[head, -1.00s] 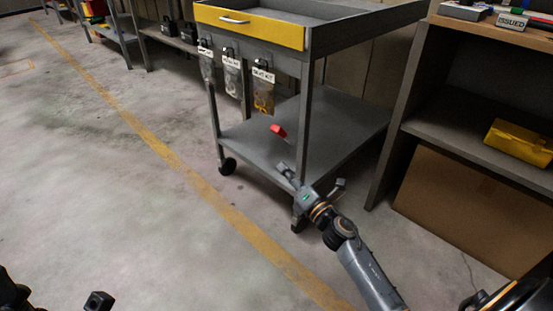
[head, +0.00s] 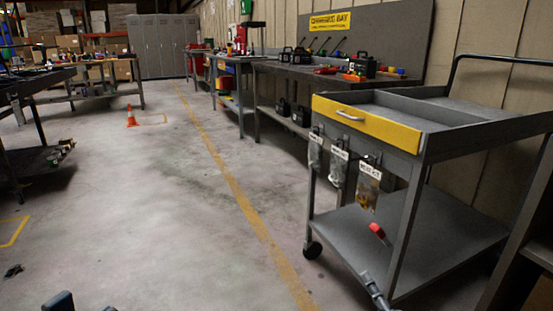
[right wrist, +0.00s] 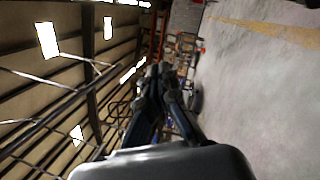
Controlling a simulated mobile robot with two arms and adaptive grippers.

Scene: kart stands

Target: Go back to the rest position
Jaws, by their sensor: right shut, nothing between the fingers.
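The grey cart (head: 455,232) with a yellow drawer (head: 366,122) stands at the right, labelled bags (head: 338,167) hanging from it. A small red item (head: 376,230) shows by its lower shelf. An orange cone (head: 131,117) stands farther off. The middle floor is clear.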

